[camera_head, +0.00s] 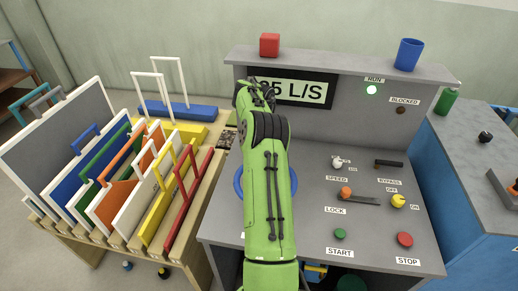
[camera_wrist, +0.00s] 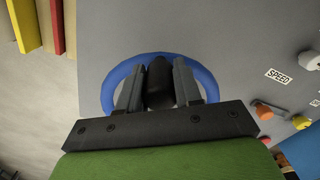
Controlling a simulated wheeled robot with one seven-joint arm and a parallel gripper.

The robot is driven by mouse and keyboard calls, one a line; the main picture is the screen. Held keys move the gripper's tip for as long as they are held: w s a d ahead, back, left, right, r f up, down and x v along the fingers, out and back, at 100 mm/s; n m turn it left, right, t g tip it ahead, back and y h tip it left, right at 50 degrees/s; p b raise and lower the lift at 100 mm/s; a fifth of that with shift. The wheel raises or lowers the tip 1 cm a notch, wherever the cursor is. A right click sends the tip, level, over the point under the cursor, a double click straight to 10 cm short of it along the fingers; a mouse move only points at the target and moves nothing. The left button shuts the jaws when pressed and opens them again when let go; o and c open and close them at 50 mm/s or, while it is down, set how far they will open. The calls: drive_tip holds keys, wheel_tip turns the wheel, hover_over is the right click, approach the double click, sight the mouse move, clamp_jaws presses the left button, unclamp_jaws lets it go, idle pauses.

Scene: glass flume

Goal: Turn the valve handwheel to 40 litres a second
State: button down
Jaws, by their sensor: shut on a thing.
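The valve handwheel is a blue ring on the grey console top. In the wrist view the blue handwheel (camera_wrist: 118,74) curves around my gripper (camera_wrist: 160,88). My gripper's two grey fingers are shut on a dark upright piece (camera_wrist: 160,78) inside the ring, seemingly the wheel's hub or grip.
Right of the wheel are the orange LOCK lever (camera_head: 346,193), yellow BYPASS knob (camera_head: 398,201), green START (camera_head: 340,234) and red STOP (camera_head: 405,239) buttons. A rack of coloured panels (camera_head: 130,180) stands left.

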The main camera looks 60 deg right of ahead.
drive_tip(key=c, duration=0.8)
unclamp_jaws()
wheel_tip(320, 180, up, 16)
drive_tip(key=p, duration=0.6)
drive_tip(key=shift+f, duration=0.1)
